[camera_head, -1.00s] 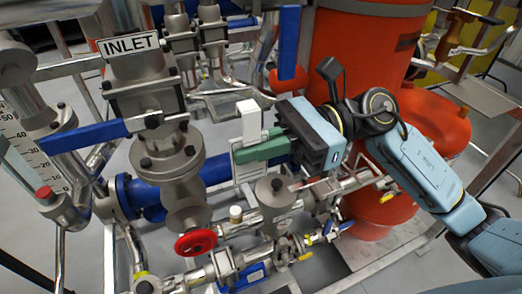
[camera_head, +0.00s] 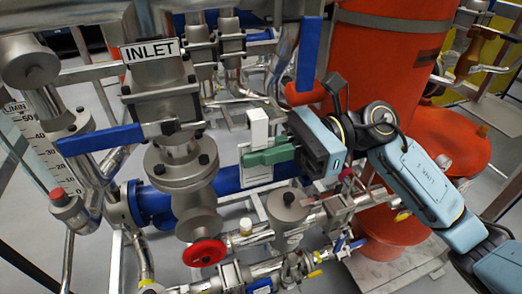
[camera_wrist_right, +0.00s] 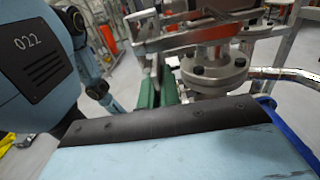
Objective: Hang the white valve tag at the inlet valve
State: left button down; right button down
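The inlet valve (camera_head: 165,100) is a grey metal body at the upper left of the head view, under a white INLET sign (camera_head: 150,50). Its long blue lever (camera_head: 88,140) points left. My right gripper (camera_head: 268,157), with green fingers, is to the right of the inlet valve, apart from it. It appears shut on the white valve tag (camera_head: 258,177). The tag's flat plate shows behind and below the fingers, and a white block (camera_head: 258,127) stands above them. In the right wrist view the green fingers (camera_wrist_right: 158,92) show, but the tag is not clear. My left gripper is not in view.
A blue pipe (camera_head: 225,180) runs behind the tag. A red handwheel (camera_head: 205,252) and smaller valves (camera_head: 290,208) lie below. A blue lever (camera_head: 309,55) hangs above my gripper. A large orange tank (camera_head: 375,60) stands behind my right arm.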

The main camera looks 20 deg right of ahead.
jog(key=c, duration=1.5)
grip_release()
jog(key=shift+c, duration=0.2)
jog(key=shift+d, duration=0.1)
jog(key=d+b, duration=0.4)
jog(key=d, duration=0.9)
jog(key=shift+w+d, duration=0.15)
jog(key=shift+w, duration=0.05)
